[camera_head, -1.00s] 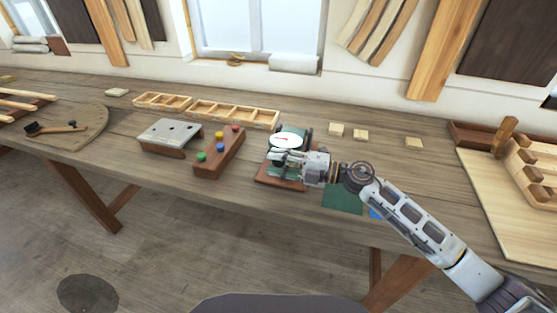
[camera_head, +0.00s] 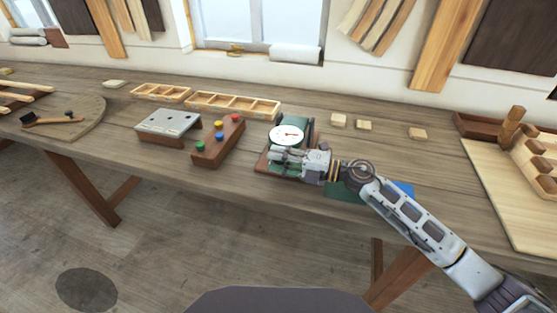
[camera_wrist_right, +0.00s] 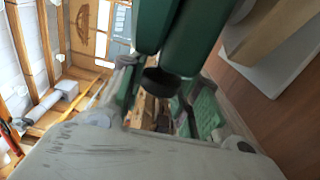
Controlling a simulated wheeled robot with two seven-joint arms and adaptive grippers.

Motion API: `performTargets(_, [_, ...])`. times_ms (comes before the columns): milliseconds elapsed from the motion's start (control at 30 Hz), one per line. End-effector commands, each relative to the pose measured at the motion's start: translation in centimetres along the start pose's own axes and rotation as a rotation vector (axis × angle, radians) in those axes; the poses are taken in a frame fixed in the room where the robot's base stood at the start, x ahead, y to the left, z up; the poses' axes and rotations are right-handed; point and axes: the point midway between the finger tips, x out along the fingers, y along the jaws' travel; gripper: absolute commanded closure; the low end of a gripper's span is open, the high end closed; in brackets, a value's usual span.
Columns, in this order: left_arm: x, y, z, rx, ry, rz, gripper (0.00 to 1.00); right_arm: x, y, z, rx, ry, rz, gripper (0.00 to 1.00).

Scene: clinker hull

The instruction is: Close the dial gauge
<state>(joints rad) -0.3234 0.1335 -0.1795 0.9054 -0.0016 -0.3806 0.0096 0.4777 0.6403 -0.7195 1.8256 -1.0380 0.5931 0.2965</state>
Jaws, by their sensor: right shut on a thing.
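The dial gauge has a round white dial (camera_head: 287,135) with a red needle. It sits in a dark green body on a brown wooden base (camera_head: 263,165) near the front of the bench. My right gripper (camera_head: 281,157) is at the near side of the gauge, just below the dial, and is shut on a part of it. The gripper hides the front of the body. In the right wrist view, green parts of the gauge (camera_wrist_right: 190,40) and a dark round end (camera_wrist_right: 160,80) are close up between the fingers. My left gripper is out of view.
To the left are a wooden block with coloured knobs (camera_head: 218,142), a metal-topped stand (camera_head: 167,123) and compartment trays (camera_head: 235,101). Small wooden blocks (camera_head: 363,125) lie to the right. Green and blue sheets (camera_head: 345,193) lie under my right forearm. A pale board (camera_head: 500,190) is far right.

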Motion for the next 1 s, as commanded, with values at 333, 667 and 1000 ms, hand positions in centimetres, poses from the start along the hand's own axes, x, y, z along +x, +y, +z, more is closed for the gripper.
performTargets(333, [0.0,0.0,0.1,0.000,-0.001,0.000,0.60,-0.1,-0.5,-0.1,0.003,0.001,-0.007,0.47])
performTargets(667, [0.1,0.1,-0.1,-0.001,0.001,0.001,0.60,-0.1,-0.3,-0.1,0.003,0.001,-0.005,0.47])
performTargets(1000, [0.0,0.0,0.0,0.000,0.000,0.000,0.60,-2.2,-0.4,0.0,0.002,0.000,-0.006,0.47])
